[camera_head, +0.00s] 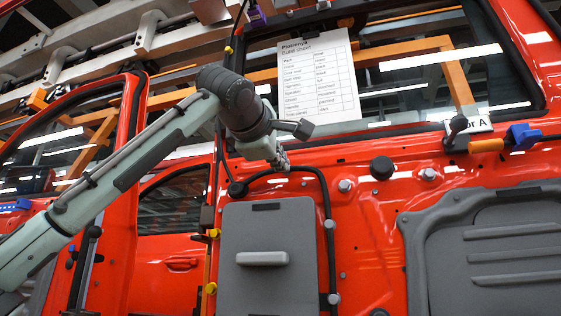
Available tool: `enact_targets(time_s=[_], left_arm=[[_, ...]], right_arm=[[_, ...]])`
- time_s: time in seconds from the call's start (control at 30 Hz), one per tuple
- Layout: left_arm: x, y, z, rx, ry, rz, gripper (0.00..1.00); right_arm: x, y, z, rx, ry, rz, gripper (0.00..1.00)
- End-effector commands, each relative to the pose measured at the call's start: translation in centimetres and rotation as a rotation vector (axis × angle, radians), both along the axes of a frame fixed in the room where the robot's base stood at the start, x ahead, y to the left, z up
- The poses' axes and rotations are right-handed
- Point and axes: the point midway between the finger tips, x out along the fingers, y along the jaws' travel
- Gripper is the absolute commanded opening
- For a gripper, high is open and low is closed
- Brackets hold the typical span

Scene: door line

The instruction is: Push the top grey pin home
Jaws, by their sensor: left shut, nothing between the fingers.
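My left gripper (284,166) is shut and empty, pointing down and right in front of the red door, just above the black cable that arches over the grey panel. Small round grey pins show on the door: one (330,224) and a lower one (334,299) on the cable's right run, and others higher up, at the upper right of the panel (345,186) and farther right (428,174). The gripper is apart from all of these, up and left of them. I cannot tell which is the top grey pin or how far each sticks out. My right gripper is not in view.
The grey panel (240,285) has a lighter handle (262,258). Yellow pins (214,233) sit along its left edge. A black knob (382,167) juts out at the right. A paper build sheet (318,85) hangs on the window. A large grey trim panel (490,250) fills the lower right.

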Motion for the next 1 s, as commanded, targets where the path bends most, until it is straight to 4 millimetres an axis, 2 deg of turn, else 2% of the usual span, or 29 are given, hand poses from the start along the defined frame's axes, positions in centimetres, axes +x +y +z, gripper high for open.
enact_targets(time_s=[1.0], left_arm=[[1.5,-0.5,0.0,0.0,0.001,0.0,0.0]], right_arm=[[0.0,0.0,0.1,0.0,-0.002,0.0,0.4]])
